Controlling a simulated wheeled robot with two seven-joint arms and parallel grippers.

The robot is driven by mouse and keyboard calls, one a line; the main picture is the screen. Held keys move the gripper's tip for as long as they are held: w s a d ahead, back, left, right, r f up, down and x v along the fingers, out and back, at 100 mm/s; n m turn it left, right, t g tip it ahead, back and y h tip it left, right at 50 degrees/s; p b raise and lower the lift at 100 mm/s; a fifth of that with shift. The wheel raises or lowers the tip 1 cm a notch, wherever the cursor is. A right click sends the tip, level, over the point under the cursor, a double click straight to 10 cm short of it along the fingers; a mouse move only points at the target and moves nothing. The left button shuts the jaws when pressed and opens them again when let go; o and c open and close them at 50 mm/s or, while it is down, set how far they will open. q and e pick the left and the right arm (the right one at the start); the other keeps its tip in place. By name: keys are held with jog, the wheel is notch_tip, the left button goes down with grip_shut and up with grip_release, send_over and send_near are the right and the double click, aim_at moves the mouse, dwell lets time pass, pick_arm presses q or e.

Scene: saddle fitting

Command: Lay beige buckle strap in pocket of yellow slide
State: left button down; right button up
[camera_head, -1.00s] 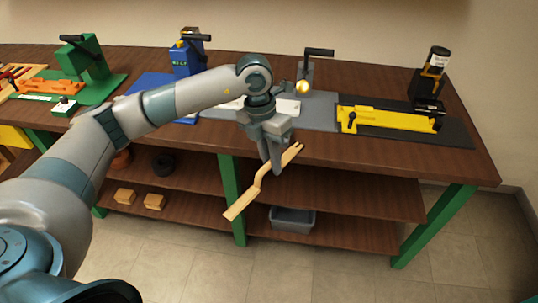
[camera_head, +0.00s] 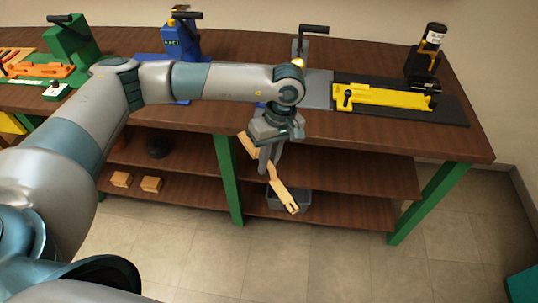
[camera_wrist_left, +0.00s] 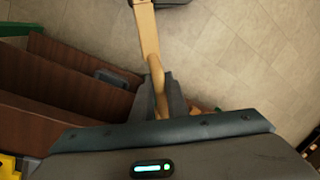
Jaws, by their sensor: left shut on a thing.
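The beige buckle strap (camera_head: 284,195) is a thin, stepped strip. My left gripper (camera_head: 268,168) is shut on its narrow middle and holds it in the air in front of the bench, below the top's front edge. One end slants down to the right and the other up to the left. In the left wrist view the strap (camera_wrist_left: 149,35) runs up from between the fingers (camera_wrist_left: 158,95). The yellow slide (camera_head: 385,97) lies on a dark mat on the bench, right of and above the gripper. Its pocket is too small to make out. My right gripper is not in view.
A black stand with a bottle (camera_head: 425,68), a grey fixture with a black lever (camera_head: 300,50), a blue press (camera_head: 182,42) and a green press (camera_head: 68,45) stand on the bench. A grey bin (camera_head: 303,198) is on the lower shelf. The floor in front is clear.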

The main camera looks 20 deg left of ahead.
pick_arm(q)
jog(key=f+m, duration=0.1)
jog(key=m, duration=0.2)
jog(key=m+t, duration=0.1)
jog(key=m, duration=0.2)
jog(key=s+a+f+m, duration=0.1)
jog(key=m, duration=0.3)
jog(key=shift+s+f+t+y, duration=0.1)
jog(key=shift+f+t+y, duration=0.2)
jog(key=shift+t+y, duration=0.1)
jog(key=shift+d, duration=0.15)
